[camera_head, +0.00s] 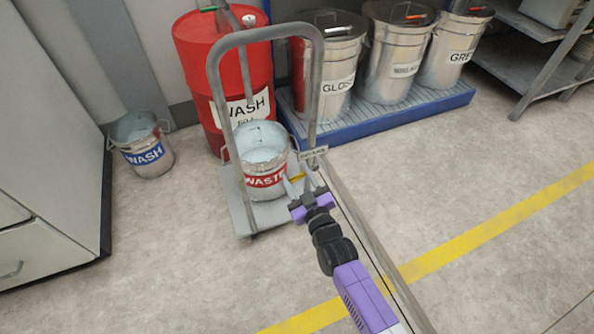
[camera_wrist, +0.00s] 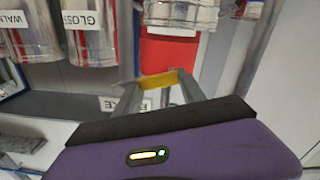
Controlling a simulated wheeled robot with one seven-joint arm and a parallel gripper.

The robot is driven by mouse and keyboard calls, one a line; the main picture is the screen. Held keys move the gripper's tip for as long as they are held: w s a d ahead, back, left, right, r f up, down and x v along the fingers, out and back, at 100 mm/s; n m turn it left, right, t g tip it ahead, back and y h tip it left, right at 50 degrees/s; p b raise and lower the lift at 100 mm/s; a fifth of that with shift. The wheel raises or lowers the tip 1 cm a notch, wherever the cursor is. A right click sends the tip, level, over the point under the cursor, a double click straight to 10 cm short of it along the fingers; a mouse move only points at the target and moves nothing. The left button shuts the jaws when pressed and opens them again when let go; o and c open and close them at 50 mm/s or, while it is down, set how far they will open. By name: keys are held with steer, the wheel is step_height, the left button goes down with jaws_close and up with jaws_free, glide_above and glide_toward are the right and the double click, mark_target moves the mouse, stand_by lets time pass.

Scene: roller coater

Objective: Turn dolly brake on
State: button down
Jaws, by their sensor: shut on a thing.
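The dolly (camera_head: 238,205) is a flat grey platform with a tall grey tube handle (camera_head: 213,85). It carries a metal bucket labelled WASTE (camera_head: 264,160). A yellow brake lever (camera_head: 298,177) sits low by the right handle post, below a small plate (camera_head: 313,152) whose lettering is hard to read. My gripper (camera_head: 300,183) reaches the lever from the front right. In the wrist view the yellow lever (camera_wrist: 158,80) lies between the two grey fingertips (camera_wrist: 160,92), and the gripper is shut on it. The fingers partly hide the lever.
A red WASH drum (camera_head: 225,65) stands behind the dolly. Several metal bins stand on a blue pallet (camera_head: 400,115) at the back right. A WASH bucket (camera_head: 145,150) and a grey cabinet (camera_head: 45,120) are at left.

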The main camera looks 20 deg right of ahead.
steer(key=shift+d+f+n, duration=0.15)
steer(key=shift+f+n, duration=0.4)
steer(key=shift+n, duration=0.75)
steer(key=c, duration=1)
jaws_free()
steer(key=shift+o, duration=0.2)
steer(key=shift+s, duration=0.1)
steer(key=s+p, duration=0.3)
steer(key=s, duration=0.4)
steer(key=shift+s, duration=0.3)
